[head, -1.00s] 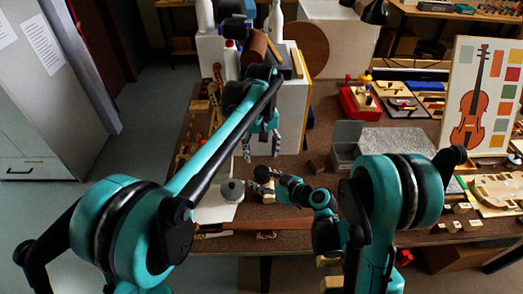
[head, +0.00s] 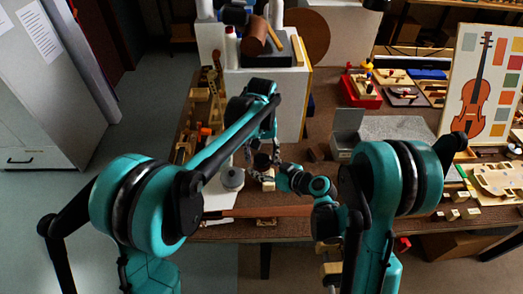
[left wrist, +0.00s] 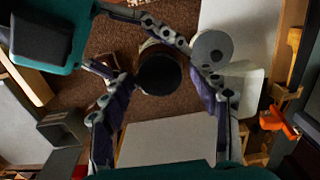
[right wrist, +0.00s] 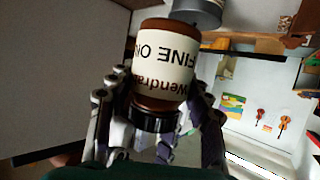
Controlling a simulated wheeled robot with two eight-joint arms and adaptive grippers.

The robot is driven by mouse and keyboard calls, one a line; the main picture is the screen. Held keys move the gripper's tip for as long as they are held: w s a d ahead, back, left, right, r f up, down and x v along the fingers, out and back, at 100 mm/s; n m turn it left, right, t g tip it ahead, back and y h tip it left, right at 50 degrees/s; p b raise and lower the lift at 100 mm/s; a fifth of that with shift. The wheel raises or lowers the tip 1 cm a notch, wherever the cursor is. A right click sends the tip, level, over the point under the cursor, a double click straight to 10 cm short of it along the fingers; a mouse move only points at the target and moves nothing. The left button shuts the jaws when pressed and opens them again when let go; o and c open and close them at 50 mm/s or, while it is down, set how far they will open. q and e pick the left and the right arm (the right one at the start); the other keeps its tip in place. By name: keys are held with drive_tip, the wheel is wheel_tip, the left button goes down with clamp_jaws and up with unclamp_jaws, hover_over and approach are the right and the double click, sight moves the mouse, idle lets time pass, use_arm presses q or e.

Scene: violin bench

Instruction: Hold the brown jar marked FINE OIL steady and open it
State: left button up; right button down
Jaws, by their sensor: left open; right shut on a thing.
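The brown jar (right wrist: 165,75) has a white label with FINE OIL, upside down in the right wrist view, and a black lid (left wrist: 160,73). My right gripper (right wrist: 155,100) is shut on the jar from the side. My left gripper (left wrist: 160,85) is open, and I look down on the lid between its spread fingers. Whether those fingers touch the lid I cannot tell. In the head view the jar (head: 262,160) is small and partly hidden by both grippers, near the front of the brown bench.
A grey round container (head: 232,178) stands close to the left of the jar on a white sheet; it also shows in the left wrist view (left wrist: 212,48). A large white block (head: 290,95) rises behind. A grey open box (head: 345,140) stands to the right. Wooden violin parts lie around.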

use_arm(q)
drive_tip(key=c, duration=1.2)
drive_tip(key=shift+c, duration=0.2)
drive_tip(key=shift+r, duration=0.2)
drive_tip(key=shift+r, duration=0.95)
